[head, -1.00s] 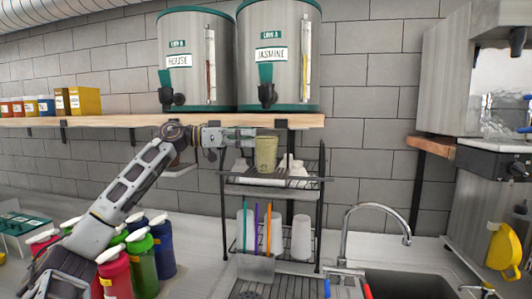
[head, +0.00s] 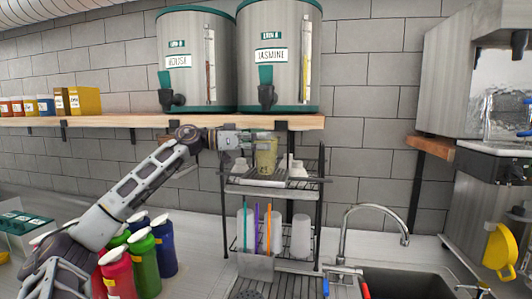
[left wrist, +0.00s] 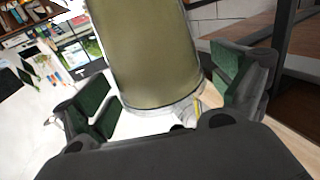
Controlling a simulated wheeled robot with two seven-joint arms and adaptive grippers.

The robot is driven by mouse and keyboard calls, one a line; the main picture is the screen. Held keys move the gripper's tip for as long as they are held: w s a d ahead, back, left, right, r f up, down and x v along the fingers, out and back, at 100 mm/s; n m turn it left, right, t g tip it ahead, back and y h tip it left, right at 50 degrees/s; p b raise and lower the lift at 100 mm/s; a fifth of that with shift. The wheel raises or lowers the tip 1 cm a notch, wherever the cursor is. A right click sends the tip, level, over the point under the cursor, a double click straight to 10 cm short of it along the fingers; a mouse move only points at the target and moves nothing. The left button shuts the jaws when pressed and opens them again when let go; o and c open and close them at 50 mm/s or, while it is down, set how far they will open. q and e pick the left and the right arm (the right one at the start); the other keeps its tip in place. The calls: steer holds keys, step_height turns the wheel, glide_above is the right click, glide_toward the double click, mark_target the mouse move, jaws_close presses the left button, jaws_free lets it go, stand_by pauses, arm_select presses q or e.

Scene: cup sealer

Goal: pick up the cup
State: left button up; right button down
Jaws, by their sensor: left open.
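The cup (head: 265,161), a translucent yellow-olive one, is upright at the top tier of the black wire rack (head: 231,191). My left gripper (head: 261,140) reaches in from the left at the cup's upper part, with its fingers open. In the left wrist view the cup (left wrist: 152,55) fills the space between the two green-padded fingers (left wrist: 165,98). A gap shows on the left side there; whether the right pad touches the cup I cannot tell. My right gripper is not in view.
White items stand beside the cup on the rack. Straws (head: 255,230) and white cups (head: 301,235) are below. The wooden shelf (head: 110,121) with two dispensers (head: 195,85) runs close above. Bottles (head: 143,265) stand lower left; the faucet (head: 376,208) and sink are right.

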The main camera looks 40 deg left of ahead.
arm_select(q)
steer(key=shift+w+d, duration=0.25)
steer(key=shift+w, duration=0.1)
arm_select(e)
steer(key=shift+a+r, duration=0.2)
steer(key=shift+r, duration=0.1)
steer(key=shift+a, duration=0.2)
arm_select(q)
steer(key=c, duration=1.9)
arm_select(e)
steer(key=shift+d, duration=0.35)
arm_select(q)
steer(key=shift+o, duration=0.2)
steer(key=shift+r+p, duration=0.1)
steer(key=shift+p, duration=0.3)
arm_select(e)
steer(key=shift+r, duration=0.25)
arm_select(q)
steer(key=shift+p, duration=0.35)
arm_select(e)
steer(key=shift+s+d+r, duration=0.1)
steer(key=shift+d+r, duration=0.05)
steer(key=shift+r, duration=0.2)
